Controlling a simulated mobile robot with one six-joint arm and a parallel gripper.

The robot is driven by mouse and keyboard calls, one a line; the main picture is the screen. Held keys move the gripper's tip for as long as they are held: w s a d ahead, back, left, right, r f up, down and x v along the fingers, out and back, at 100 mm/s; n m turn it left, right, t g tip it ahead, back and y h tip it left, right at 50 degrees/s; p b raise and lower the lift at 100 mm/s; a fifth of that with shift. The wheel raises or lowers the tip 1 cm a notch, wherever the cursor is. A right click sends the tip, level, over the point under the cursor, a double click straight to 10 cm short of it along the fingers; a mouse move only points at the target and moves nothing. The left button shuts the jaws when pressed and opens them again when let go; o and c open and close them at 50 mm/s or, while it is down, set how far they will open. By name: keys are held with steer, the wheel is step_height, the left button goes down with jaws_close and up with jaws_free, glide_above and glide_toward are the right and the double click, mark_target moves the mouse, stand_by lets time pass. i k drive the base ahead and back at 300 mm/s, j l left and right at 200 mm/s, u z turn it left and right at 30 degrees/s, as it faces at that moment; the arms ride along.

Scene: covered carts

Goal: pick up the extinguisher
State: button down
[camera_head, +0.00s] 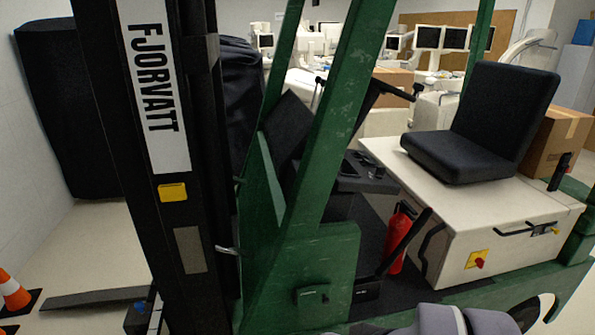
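The red extinguisher (399,238) stands upright in the footwell of a green forklift, right of the picture's middle. It is beside the front of the cream seat box. A dark slanted lever or bar crosses in front of it and hides part of its body. Grey rounded parts of my arm show at the bottom edge, below and right of the extinguisher. My gripper is not in view.
The forklift's black mast (140,120) and green frame post (335,110) stand left of the extinguisher. A black seat (470,140) tops the cream box (490,215) on the right. An orange cone (13,291) is at far left. Cardboard boxes and monitors stand behind.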

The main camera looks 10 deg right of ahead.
mark_target(400, 223)
steer(key=i+l+u, duration=0.25)
steer(key=l+u, duration=0.15)
steer(key=l, duration=0.45)
steer(key=i+l+u, duration=0.1)
steer(key=l+u, duration=0.3)
steer(key=l, duration=0.45)
steer(key=l+u, duration=0.4)
steer(key=l, duration=0.5)
steer(key=k+l+u, duration=0.15)
steer(key=l+u, duration=0.25)
steer(key=l, duration=0.5)
